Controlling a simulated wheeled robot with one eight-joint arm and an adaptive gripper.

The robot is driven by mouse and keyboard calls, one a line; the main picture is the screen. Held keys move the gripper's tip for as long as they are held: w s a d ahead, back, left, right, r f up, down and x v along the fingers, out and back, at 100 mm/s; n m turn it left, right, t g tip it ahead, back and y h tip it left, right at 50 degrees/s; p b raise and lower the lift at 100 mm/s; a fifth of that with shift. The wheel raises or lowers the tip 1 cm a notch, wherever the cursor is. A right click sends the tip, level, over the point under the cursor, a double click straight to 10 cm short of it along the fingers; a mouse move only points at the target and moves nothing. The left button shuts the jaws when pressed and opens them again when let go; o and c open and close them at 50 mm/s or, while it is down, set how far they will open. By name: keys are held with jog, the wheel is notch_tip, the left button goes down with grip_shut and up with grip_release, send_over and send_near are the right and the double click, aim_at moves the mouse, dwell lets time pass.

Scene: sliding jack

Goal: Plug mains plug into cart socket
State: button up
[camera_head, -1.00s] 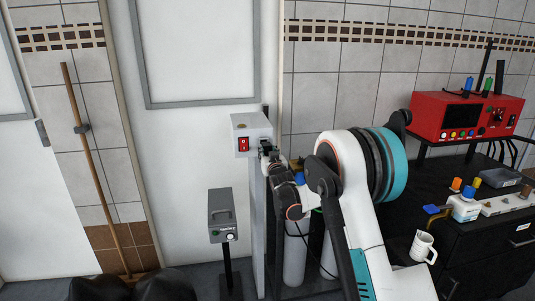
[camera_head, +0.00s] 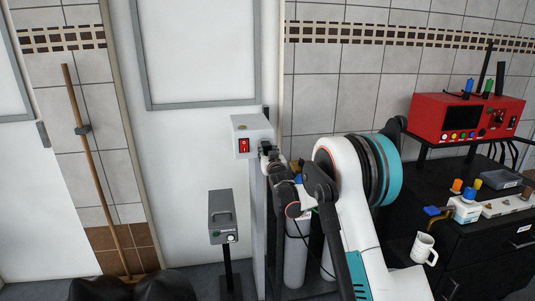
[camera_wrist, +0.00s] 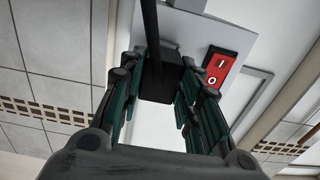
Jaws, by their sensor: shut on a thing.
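My gripper (camera_head: 271,157) is at the right side of a grey-white box with a red rocker switch (camera_head: 243,145). In the wrist view my gripper (camera_wrist: 161,100) has its green-padded fingers on both sides of a black plug (camera_wrist: 160,82), shut on it. A black cable (camera_wrist: 149,22) runs from the plug toward the top of that view. The box (camera_wrist: 215,38) and its red switch (camera_wrist: 221,67) are just beyond the plug. The socket opening is hidden behind the plug and fingers. I cannot tell whether the plug is seated or only close to the box.
A grey device on a post (camera_head: 222,215) stands left of the box's column. Gas cylinders (camera_head: 295,255) stand below my arm. A brown pole (camera_head: 90,160) leans at left.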

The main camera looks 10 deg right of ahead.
jog(key=shift+w, duration=0.35)
jog(key=shift+s, duration=0.95)
jog(key=shift+w+b, duration=0.35)
jog(key=shift+w, duration=0.5)
dwell(1.5)
jog(key=o, duration=1.2)
jog(key=s, duration=1.2)
